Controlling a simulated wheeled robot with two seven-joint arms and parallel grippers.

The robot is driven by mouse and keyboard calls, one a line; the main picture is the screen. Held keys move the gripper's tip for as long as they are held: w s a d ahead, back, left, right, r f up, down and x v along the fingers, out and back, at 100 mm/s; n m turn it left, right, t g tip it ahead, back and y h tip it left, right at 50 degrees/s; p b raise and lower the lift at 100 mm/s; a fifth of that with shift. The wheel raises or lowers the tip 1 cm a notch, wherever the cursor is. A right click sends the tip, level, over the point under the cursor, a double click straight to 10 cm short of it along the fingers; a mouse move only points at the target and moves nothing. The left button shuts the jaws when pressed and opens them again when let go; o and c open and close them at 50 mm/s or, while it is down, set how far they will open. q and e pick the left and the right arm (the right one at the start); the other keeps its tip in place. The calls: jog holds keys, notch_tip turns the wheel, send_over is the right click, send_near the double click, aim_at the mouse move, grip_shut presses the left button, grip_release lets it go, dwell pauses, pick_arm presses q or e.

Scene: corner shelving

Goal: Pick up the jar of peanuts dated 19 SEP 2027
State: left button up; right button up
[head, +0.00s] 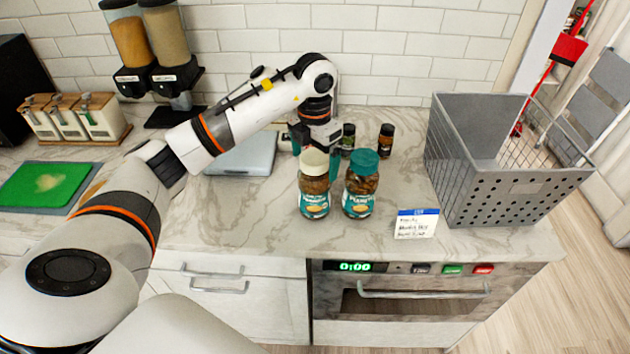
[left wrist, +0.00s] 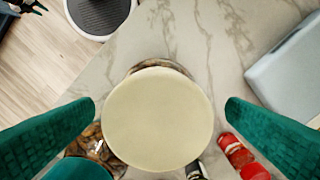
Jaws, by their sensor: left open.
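Two jars of nuts with teal labels stand side by side on the marble counter. The left jar (head: 314,190) has a cream lid, which fills the middle of the left wrist view (left wrist: 160,118). The right jar (head: 360,188) has a teal lid, partly visible at the lower left of the left wrist view (left wrist: 78,169). I cannot read a date on either. My left gripper (head: 316,152) is open above the cream-lidded jar, pointing down. Its teal fingers (left wrist: 160,125) appear on both sides of that lid, apart from it. My right gripper is not in view.
Two small dark spice bottles (head: 386,140) stand behind the jars. A grey wire basket (head: 480,190) is at the right. A handwritten card (head: 416,224) stands near the front edge. A flat grey device (head: 240,158) lies left of the jars.

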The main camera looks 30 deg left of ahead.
aim_at(315, 185)
pick_arm(q)
jog(key=shift+f+p, duration=0.55)
jog(key=shift+f, duration=1.35)
jog(key=shift+r, duration=0.1)
jog(key=c, duration=1.4)
